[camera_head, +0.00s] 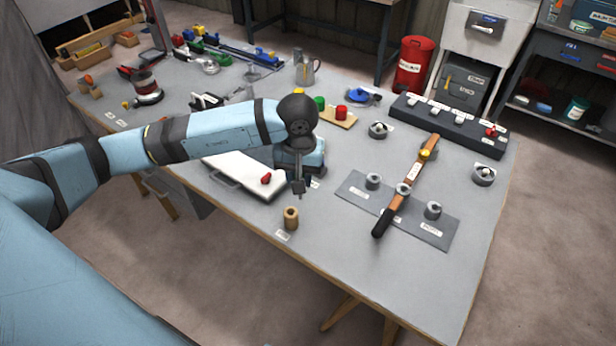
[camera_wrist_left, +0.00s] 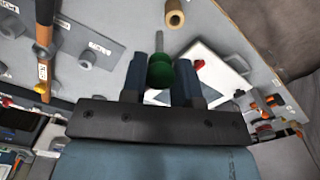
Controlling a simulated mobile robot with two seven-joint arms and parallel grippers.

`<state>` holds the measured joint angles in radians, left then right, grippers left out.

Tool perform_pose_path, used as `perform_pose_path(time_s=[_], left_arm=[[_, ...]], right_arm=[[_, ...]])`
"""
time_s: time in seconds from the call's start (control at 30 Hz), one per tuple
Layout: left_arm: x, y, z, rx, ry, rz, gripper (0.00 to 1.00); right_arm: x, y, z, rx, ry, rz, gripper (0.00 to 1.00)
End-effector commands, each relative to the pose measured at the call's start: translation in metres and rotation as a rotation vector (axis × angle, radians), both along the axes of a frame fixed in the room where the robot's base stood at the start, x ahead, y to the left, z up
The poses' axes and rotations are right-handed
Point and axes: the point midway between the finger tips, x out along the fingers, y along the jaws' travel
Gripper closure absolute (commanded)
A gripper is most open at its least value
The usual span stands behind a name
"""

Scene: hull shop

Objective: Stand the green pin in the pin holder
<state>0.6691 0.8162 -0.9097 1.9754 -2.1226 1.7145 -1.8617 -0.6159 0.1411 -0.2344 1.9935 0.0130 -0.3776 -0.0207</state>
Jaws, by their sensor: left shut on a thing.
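My left gripper (camera_head: 299,187) is above the table, just behind a small wooden cylinder (camera_head: 291,218) with a dark hole in its top. This cylinder looks like the pin holder; its label is too small to read. In the left wrist view my left gripper (camera_wrist_left: 161,80) is shut on the green pin (camera_wrist_left: 159,72), whose grey shaft points out past the fingertips. The wooden cylinder (camera_wrist_left: 174,12) shows apart from the shaft, beyond its tip. In the head view the pin is mostly hidden by the gripper. My right gripper is not in view.
A white board (camera_head: 235,172) with a red knob (camera_head: 266,178) lies left of the gripper. A grey plate (camera_head: 353,190) with several round sockets and a long brown-handled tool (camera_head: 413,178) lies to the right. The front right of the table is clear.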

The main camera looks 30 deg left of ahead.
Motion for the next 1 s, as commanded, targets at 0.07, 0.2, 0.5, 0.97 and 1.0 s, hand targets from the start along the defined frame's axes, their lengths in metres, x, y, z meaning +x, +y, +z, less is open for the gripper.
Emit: perform_pose_path(time_s=[0.07, 0.2, 0.5, 0.97, 1.0], left_arm=[[0.003, 0.014, -0.018, 0.002, 0.003, 0.129, 0.95], [0.008, 0.031, -0.032, 0.005, 0.003, 0.295, 0.95], [0.009, 0.038, -0.044, 0.005, 0.002, 0.368, 0.95], [0.009, 0.038, -0.079, 0.005, 0.001, 0.366, 0.95], [0.009, 0.038, -0.080, 0.005, 0.001, 0.366, 0.95]], right_arm=[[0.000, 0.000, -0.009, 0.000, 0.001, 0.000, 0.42], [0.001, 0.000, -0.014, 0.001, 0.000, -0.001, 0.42], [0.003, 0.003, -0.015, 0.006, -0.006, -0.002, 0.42], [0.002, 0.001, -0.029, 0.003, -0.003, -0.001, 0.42], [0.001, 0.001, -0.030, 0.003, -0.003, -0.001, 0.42]])
